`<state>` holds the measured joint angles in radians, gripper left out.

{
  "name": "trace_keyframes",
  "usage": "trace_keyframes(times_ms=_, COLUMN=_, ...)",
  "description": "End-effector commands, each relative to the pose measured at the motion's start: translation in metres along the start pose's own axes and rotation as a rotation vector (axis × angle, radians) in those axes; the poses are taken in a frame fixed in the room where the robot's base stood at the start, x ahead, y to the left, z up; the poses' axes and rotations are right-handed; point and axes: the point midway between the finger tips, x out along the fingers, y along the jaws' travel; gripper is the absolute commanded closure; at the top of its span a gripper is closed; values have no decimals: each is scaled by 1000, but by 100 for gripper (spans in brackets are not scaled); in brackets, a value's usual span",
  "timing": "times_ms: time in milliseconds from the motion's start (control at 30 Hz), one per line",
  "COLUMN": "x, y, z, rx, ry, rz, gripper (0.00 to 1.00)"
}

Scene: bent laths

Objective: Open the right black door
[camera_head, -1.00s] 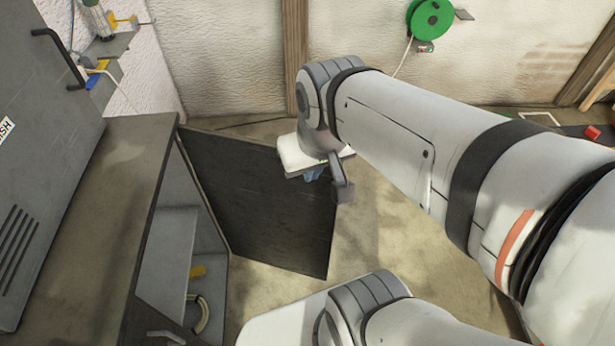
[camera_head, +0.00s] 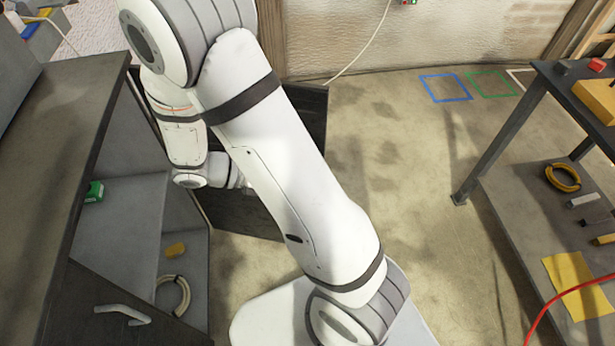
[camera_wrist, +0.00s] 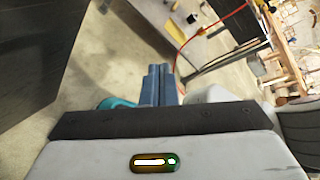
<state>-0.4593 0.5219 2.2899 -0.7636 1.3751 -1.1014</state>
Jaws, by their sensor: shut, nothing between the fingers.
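The right black door (camera_head: 250,214) stands swung out from the cabinet (camera_head: 88,140), so the inside is exposed. My arm covers much of the door in the head view. My wrist is at the door's cabinet side, near the opening, but the fingertips are hidden there. In the wrist view, my gripper (camera_wrist: 158,70) has its blue fingers together and empty, pointing toward open floor. A large dark panel, likely the door (camera_wrist: 35,50), fills the left of that view, apart from the fingers.
A metal handle (camera_head: 122,312) shows at lower left. A workbench (camera_head: 510,190) stands at right, with clear floor (camera_head: 400,180) between.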

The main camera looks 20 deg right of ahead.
Motion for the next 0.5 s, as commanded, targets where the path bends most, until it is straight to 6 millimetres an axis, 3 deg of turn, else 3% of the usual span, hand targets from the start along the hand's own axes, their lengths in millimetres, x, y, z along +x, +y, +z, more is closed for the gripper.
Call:
trace_keyframes(times_ms=33, x=10, y=28, z=-20, rx=-125, ry=-84, rz=-32, gripper=100)
trace_keyframes(times_ms=200, x=20, y=82, z=-50, rx=-476, ry=-323, rz=-134, gripper=100)
trace_keyframes(times_ms=333, x=24, y=110, z=-67, rx=-659, ry=-451, rz=-204, gripper=100)
trace_keyframes(times_ms=500, x=26, y=127, z=-78, rx=-771, ry=-531, rz=-253, gripper=100)
